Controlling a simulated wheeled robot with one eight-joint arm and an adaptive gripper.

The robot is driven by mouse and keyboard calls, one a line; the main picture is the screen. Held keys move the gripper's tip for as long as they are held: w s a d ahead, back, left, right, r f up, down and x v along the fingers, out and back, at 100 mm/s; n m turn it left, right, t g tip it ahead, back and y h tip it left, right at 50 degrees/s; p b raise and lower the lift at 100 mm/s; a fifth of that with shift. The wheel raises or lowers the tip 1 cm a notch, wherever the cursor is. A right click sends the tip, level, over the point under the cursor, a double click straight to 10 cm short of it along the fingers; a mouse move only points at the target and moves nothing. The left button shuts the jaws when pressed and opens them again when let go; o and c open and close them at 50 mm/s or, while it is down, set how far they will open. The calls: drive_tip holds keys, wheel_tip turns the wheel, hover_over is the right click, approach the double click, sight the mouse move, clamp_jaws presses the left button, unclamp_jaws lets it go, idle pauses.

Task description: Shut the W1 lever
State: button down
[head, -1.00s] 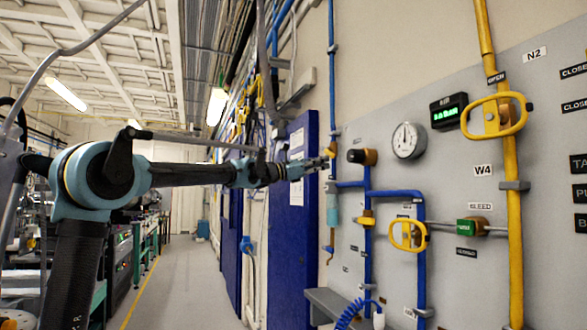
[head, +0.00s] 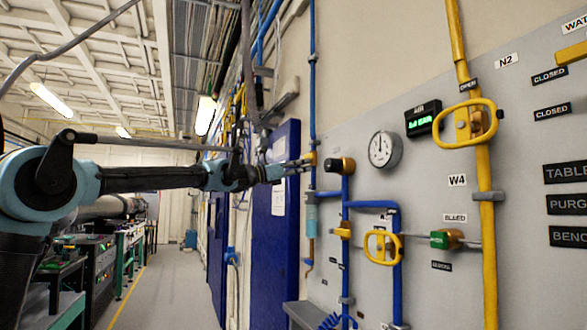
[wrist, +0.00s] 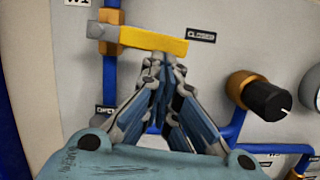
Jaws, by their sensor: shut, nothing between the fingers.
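The W1 lever (wrist: 150,40) is a yellow bar on a brass valve on a vertical blue pipe in the wrist view. It lies nearly level across the pipe, its long end pointing right, toward the CLOSED label (wrist: 201,35). The OPEN label (wrist: 104,110) is below, beside the pipe. The W1 tag (wrist: 77,2) is cut off at the top. My gripper (wrist: 160,64) is shut and empty, its fingertips just under the lever's lower edge; I cannot tell if they touch. In the head view my gripper (head: 304,164) is at the blue pipe, where the lever is too small to read.
A black-knobbed brass regulator (head: 342,166) stands out right of my gripper. The aisle floor (head: 174,290) is clear.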

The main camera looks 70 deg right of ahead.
drive_tip(key=shift+s, duration=0.15)
drive_tip(key=w+a+f, duration=0.6)
drive_tip(key=w+f, duration=0.1)
drive_tip(key=w, duration=0.1)
drive_tip(key=s+d+r, duration=0.6)
drive_tip(key=s, duration=0.1)
drive_tip(key=shift+s+d, duration=0.15)
drive_tip(key=shift+s, duration=0.05)
idle(0.9)
drive_tip(key=shift+r, duration=0.2)
